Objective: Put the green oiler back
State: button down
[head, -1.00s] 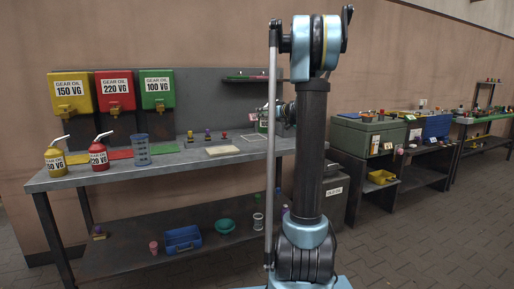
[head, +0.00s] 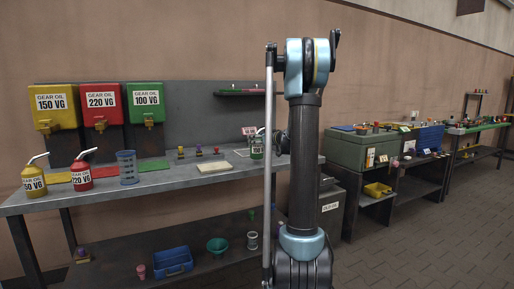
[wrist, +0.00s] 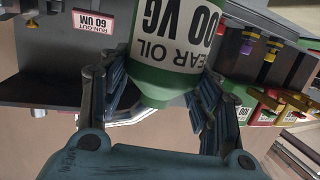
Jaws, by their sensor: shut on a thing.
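The green oiler, with a white label ending in "00 VG", is held in my gripper (wrist: 163,90). In the head view the oiler (head: 256,150) is partly hidden by my arm, at the right part of the bench. The green mat (head: 153,165) lies bare on the bench below the green 100 VG oil container (head: 146,103). The contact of the oiler with the bench cannot be told.
A yellow oiler (head: 33,182) and a red oiler (head: 81,173) stand at the left of the bench (head: 110,192). A blue clear measuring cup (head: 127,168) stands just left of the green mat. Small stamps (head: 199,151) and a pale tray (head: 214,168) lie between mat and gripper.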

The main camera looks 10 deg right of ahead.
jog(key=shift+f, duration=1.35)
jog(key=c, duration=0.6)
grip_release()
jog(key=shift+o, duration=0.2)
jog(key=shift+s, duration=0.1)
